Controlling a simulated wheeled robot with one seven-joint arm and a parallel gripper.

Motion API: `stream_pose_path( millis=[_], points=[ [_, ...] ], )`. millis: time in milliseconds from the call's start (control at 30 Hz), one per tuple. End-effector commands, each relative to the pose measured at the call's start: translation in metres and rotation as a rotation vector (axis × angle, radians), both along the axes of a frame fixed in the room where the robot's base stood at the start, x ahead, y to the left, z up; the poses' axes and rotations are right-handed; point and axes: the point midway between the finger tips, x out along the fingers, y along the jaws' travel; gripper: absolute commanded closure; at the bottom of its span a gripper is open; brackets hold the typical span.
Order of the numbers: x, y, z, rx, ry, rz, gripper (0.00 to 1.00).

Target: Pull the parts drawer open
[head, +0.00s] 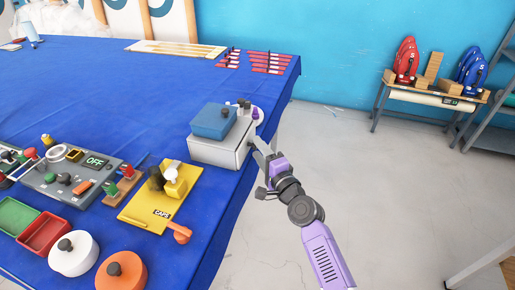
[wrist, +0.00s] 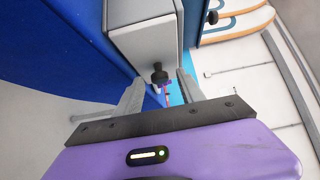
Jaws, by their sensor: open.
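The parts drawer is in a light grey cabinet (head: 218,150) at the right edge of the blue-covered table. Its grey front (wrist: 146,42) fills the upper middle of the wrist view, with a dark round knob (wrist: 159,74) on it. My gripper (wrist: 158,84) is open, with one finger on each side of the knob; I cannot tell whether either finger touches it. In the head view my gripper (head: 257,150) is at the cabinet's right side, where my arm hides the knob. No clear gap shows around the drawer front.
A blue box (head: 214,121) with a dark knob sits on the cabinet. A yellow caps board (head: 150,208), a grey control panel (head: 70,178) and round lidded pots (head: 74,255) stand to the left. Floor (head: 400,190) right of the table is clear around my arm.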

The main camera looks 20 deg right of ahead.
Motion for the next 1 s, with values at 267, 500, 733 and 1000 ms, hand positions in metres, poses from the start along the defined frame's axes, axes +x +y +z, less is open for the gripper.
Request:
stream_pose_path(
  millis=[267, 500, 733, 1000],
  points=[
    [0.0112, 0.0022, -0.0002, -0.002, 0.001, 0.0, 0.54],
    [0.0109, 0.002, -0.0002, -0.002, 0.001, 0.0, 0.68],
    [0.0108, 0.0019, -0.0004, -0.002, 0.001, 0.0, 1.0],
    [0.0107, 0.0019, -0.0005, -0.002, 0.001, 0.0, 1.0]
  ],
)
